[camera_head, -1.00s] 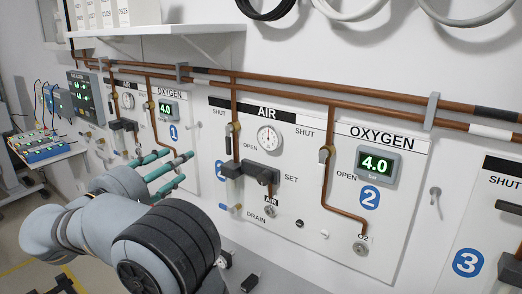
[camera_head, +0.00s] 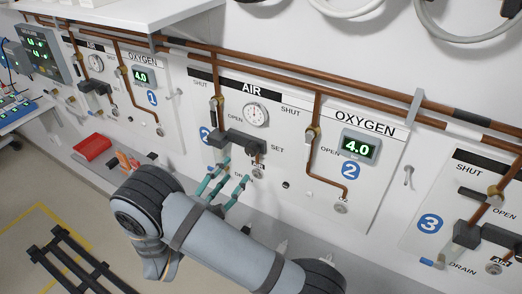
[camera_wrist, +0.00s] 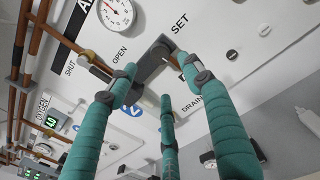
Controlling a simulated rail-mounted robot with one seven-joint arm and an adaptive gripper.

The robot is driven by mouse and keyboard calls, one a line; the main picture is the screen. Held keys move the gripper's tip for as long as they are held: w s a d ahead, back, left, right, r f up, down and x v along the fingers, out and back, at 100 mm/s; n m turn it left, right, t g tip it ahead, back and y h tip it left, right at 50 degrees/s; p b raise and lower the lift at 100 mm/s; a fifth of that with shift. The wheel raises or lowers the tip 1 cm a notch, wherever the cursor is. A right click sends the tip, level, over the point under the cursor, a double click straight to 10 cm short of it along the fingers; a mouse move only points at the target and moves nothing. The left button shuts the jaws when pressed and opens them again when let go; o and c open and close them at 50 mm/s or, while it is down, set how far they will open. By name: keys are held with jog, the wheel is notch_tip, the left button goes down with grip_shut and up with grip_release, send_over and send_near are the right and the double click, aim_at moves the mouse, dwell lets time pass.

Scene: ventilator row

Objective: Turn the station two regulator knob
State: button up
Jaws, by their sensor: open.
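The station two AIR panel (camera_head: 270,112) is at the centre of the head view, marked by a blue 2. Its dark grey regulator (camera_head: 237,142) sits below the round gauge (camera_head: 256,114), with the regulator knob (camera_head: 257,147) at its right end beside SET. My gripper (camera_head: 234,174), with teal fingers, is open and empty just below and left of the knob. In the wrist view, the regulator (camera_wrist: 152,65) appears beyond the spread fingers (camera_wrist: 155,80). The right finger covers part of its knob end, and I cannot tell whether it touches.
Copper pipes (camera_head: 317,95) run along and down the wall. The station two OXYGEN display (camera_head: 360,148) is to the right, and station three's regulator (camera_head: 480,235) farther right. A red tray (camera_head: 92,147) lies on the ledge at left. A shelf (camera_head: 130,14) overhangs at upper left.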

aim_at(250, 153)
jog(key=p+x, duration=0.4)
jog(key=x, duration=0.5)
jog(key=shift+r, duration=0.1)
jog(key=shift+w+d, duration=0.35)
jog(key=shift+w, duration=0.2)
jog(key=shift+s, duration=0.1)
jog(key=shift+c, duration=0.4)
jog(key=shift+c, duration=1.3)
jog(key=shift+f, duration=0.25)
jog(key=c, duration=0.7)
jog(key=shift+c, duration=0.4)
jog(key=shift+f+n+b, duration=0.1)
jog(key=shift+n+b, duration=0.2)
jog(key=shift+b, duration=0.1)
jog(key=shift+c, duration=0.2)
